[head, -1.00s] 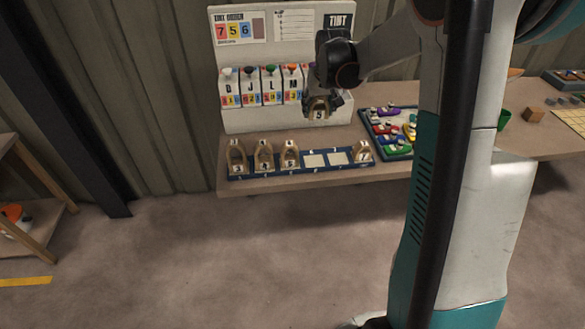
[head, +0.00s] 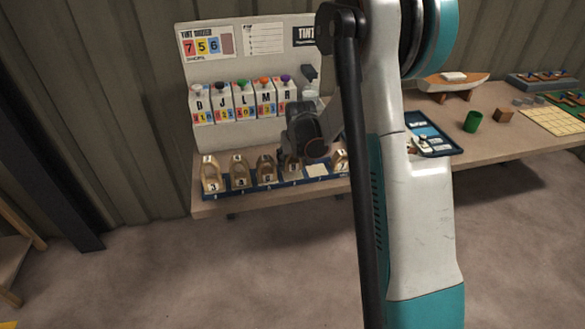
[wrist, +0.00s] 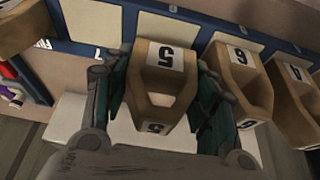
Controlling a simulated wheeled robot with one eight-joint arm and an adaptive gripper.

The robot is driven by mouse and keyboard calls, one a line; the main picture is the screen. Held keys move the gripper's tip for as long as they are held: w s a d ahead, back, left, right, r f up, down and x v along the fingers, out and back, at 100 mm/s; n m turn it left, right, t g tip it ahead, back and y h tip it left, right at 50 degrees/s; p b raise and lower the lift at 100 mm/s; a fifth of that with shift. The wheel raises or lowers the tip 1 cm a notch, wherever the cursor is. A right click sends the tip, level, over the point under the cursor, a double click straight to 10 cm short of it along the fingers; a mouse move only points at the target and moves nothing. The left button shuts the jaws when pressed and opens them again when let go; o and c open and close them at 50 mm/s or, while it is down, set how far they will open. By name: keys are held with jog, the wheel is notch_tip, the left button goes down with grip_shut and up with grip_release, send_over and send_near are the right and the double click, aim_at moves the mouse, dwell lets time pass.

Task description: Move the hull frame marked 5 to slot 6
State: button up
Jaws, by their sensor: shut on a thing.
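The hull frame marked 5 (wrist: 163,82) is a tan wooden piece with a white number plate, held between the two fingers of my gripper (wrist: 162,90) in the wrist view. In the head view my gripper (head: 298,148) is low over the blue rack (head: 240,190), at the fourth place from the left, and mostly hides the held frame (head: 292,170). I cannot tell whether the frame touches the rack. The place to its right shows a bare pale pad (head: 317,170). The slot numbers are too small to read.
The frame marked 6 (wrist: 238,75) stands close beside the held one, and another frame (wrist: 298,90) beyond it. At the rack's right end is a frame marked 7 (head: 341,161). Tint bottles (head: 245,102) stand behind the rack. A blue tray (head: 432,135) lies to the right.

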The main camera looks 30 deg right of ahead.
aim_at(293, 166)
jog(key=shift+f+b, duration=0.3)
jog(key=shift+f, duration=1.1)
jog(key=shift+f, duration=0.1)
jog(key=o, duration=0.8)
jog(key=p+v, duration=0.3)
jog(key=v, duration=0.9)
jog(key=shift+p, duration=0.4)
